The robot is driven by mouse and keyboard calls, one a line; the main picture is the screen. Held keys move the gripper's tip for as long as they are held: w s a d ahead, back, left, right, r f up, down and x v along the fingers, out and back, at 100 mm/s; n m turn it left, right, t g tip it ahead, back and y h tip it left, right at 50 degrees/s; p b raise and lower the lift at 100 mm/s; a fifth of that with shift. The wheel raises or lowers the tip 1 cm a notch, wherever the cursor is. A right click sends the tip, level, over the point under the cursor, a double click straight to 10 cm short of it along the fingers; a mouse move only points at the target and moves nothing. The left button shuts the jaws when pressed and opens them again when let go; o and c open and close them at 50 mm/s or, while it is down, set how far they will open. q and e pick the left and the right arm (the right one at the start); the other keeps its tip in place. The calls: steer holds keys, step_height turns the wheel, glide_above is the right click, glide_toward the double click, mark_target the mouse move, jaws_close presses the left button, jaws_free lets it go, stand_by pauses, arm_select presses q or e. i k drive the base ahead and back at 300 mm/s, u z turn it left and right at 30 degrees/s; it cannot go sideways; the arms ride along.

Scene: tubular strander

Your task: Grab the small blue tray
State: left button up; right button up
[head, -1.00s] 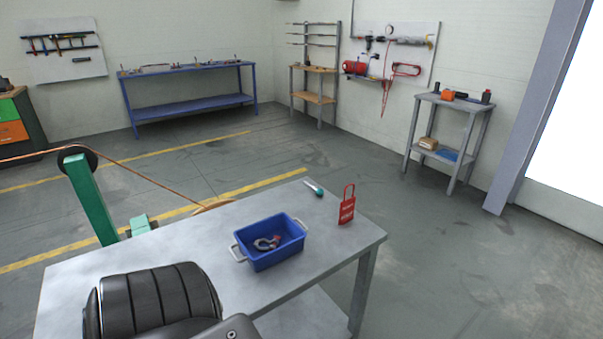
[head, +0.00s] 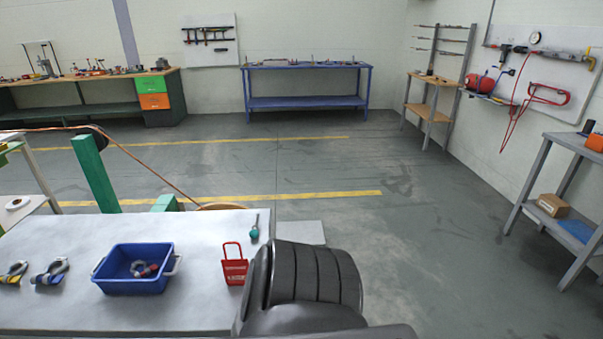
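A small blue tray (head: 133,285) with pale handles at its two ends stands on the grey table (head: 200,236) at the lower left in the head view. A grey metal piece with a bit of red (head: 143,269) lies inside it. A dark ribbed part of my own arm fills the bottom centre, right of the tray and apart from it. Neither of my grippers is in view.
A red tag with a loop (head: 234,270) and a teal-handled tool (head: 254,230) are right of the tray. Two grey clamp-like tools (head: 50,272) (head: 13,273) lie left of it. A green post (head: 95,173) stands behind the table. Open floor lies right.

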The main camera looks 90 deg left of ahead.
mark_target(112, 274)
steer(key=i, duration=0.45)
steer(key=u, duration=2.5)
